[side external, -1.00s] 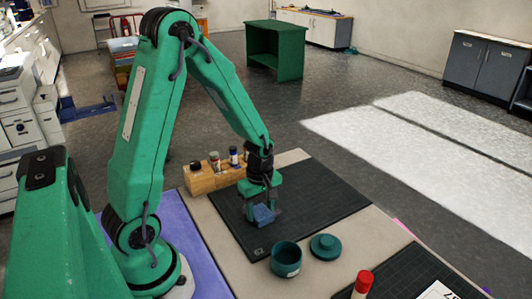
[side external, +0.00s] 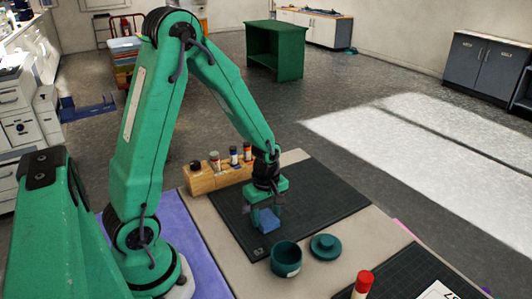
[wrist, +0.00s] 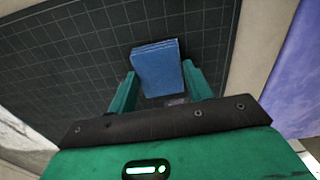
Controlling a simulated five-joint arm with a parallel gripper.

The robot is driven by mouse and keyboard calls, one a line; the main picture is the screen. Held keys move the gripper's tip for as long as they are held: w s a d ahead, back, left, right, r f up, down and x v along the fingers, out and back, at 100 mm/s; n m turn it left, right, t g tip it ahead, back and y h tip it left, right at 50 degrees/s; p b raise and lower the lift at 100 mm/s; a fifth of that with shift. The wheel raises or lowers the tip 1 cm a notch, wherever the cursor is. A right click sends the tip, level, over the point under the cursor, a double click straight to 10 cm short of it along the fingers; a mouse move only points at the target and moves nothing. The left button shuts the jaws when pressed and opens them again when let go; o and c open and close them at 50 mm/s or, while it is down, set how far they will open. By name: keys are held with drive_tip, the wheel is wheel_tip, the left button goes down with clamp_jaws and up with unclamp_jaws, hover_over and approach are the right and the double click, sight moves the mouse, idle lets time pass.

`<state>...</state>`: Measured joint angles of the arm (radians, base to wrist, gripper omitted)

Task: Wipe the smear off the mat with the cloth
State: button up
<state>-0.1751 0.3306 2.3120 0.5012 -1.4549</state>
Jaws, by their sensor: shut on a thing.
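My gripper (side external: 265,215) is shut on a folded blue cloth (side external: 268,220), low over the dark gridded mat (side external: 320,195). In the wrist view the cloth (wrist: 157,67) sits between the two green fingers of my gripper (wrist: 160,88) and sticks out past them. I cannot tell whether the cloth touches the mat (wrist: 60,50). I make out no clear smear. A small greyish patch shows just behind the cloth in the wrist view, and I cannot tell what it is.
A wooden block (side external: 205,178) holding small bottles stands at the mat's back left edge. A teal pot (side external: 286,259) and its lid (side external: 325,247) stand near the mat's front edge. A red-capped tube (side external: 362,284) is at front right. The mat's right part is clear.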

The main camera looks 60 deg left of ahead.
sight(265, 210)
drive_tip(key=shift+w+d, duration=0.1)
drive_tip(key=shift+w, duration=0.65)
drive_tip(key=shift+s+a+f, duration=0.1)
drive_tip(key=shift+a, duration=1.3)
drive_tip(key=shift+a, duration=1.35)
drive_tip(key=shift+a, duration=0.15)
drive_tip(key=shift+a, duration=1.15)
drive_tip(key=shift+a, duration=0.15)
drive_tip(key=shift+a, duration=1.2)
